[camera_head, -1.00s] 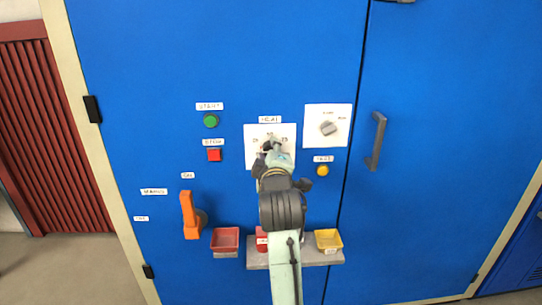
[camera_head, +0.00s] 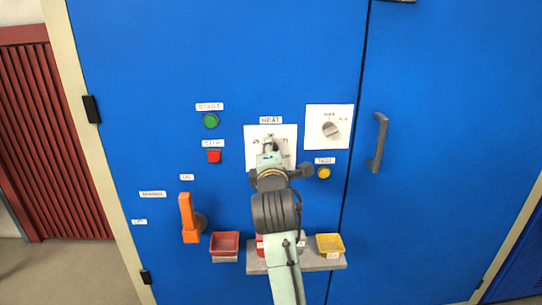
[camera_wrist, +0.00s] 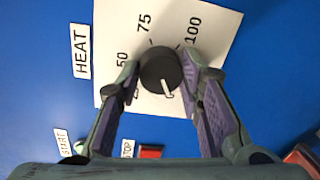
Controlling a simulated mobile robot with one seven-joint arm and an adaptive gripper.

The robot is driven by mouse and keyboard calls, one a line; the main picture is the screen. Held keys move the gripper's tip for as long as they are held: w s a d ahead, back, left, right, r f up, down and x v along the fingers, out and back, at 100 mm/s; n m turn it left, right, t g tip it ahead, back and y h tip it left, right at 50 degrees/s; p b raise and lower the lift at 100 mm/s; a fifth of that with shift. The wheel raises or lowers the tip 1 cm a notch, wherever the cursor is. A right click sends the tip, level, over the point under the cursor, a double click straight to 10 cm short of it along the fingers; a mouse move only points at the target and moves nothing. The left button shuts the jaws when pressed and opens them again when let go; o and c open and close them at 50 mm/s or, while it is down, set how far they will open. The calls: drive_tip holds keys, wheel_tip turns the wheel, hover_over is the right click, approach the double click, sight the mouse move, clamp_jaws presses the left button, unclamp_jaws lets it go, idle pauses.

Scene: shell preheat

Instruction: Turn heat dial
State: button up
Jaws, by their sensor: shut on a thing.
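The heat dial (camera_wrist: 160,70) is a round dark knob with a white pointer line, on a white plate (camera_wrist: 115,25) with numbers from 50 to 100 readable in the wrist view. Its pointer is toward the bottom of that view, near what looks like a 0. My gripper (camera_wrist: 160,72) has one finger on each side of the knob and is shut on it. In the head view my gripper (camera_head: 268,145) covers the dial and much of its plate (camera_head: 290,132). The HEAT label (camera_head: 270,120) is just above.
On the blue cabinet are a green start button (camera_head: 211,121), a red stop button (camera_head: 214,156), a second dial (camera_head: 331,129), a yellow button (camera_head: 324,173), an orange lever (camera_head: 189,218) and a door handle (camera_head: 378,142). Red (camera_head: 225,243) and yellow (camera_head: 330,244) trays sit below.

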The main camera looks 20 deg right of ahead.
idle(0.4)
drive_tip(key=o, duration=1.2)
drive_tip(key=shift+c, duration=0.2)
drive_tip(key=v, duration=0.7)
drive_tip(key=shift+s, duration=0.25)
drive_tip(key=shift+a+r, duration=0.1)
drive_tip(key=shift+a, duration=0.05)
